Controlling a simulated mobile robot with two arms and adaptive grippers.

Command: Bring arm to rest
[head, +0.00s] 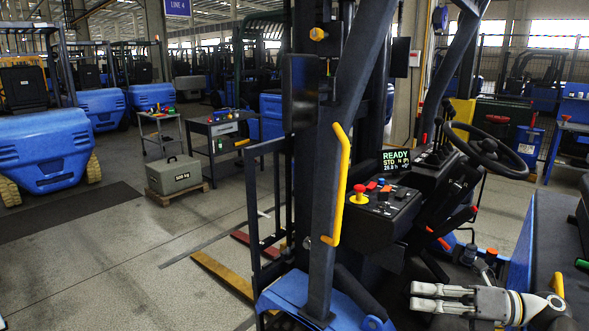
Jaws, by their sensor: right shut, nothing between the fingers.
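My right gripper (416,296) is at the lower right, its pale fingers pointing left and shut with nothing between them. Its wrist and arm come in from the right edge. It is in front of the forklift's cab area, below the dark control console (383,207); I cannot tell how far it is from the seat and floor parts around it.
A forklift frame with a yellow grab handle (339,185) stands close in front. The steering wheel (490,150), red stop button (359,189) and a display (396,160) reading READY are near. Open floor lies left.

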